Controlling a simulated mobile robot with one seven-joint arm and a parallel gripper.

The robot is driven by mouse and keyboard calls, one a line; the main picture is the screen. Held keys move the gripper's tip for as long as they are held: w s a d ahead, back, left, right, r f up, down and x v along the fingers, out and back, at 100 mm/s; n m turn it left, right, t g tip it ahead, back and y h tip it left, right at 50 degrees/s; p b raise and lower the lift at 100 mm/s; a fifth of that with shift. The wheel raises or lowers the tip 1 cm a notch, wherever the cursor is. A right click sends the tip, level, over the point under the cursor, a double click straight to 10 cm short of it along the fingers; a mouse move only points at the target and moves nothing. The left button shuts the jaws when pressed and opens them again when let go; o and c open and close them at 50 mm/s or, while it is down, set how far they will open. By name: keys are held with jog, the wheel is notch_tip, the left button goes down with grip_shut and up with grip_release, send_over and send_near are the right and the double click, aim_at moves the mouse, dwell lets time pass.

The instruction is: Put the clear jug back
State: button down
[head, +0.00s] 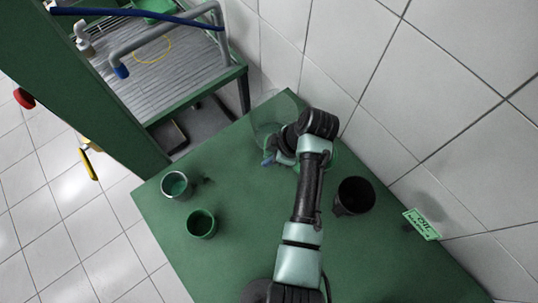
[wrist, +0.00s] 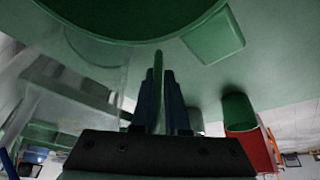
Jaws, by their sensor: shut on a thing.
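The clear jug (head: 267,117) is see-through and shows faintly near the far corner of the green table, partly hidden by my arm. My gripper (head: 271,160) is at its near side. In the wrist view my gripper (wrist: 160,98) has its two dark fingers closed on a thin upright strip (wrist: 157,66), which looks like the jug's handle. The jug's clear wall (wrist: 95,75) fills the left of that view. I cannot tell whether the jug's base touches the table.
On the green table (head: 262,232) stand a white-rimmed cup (head: 165,191), a green cup (head: 201,234) and a black container (head: 354,197). An oil label (head: 421,224) is at the right edge by the tiled wall. A washing station (head: 160,70) stands beyond.

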jog(key=c, duration=0.9)
grip_release()
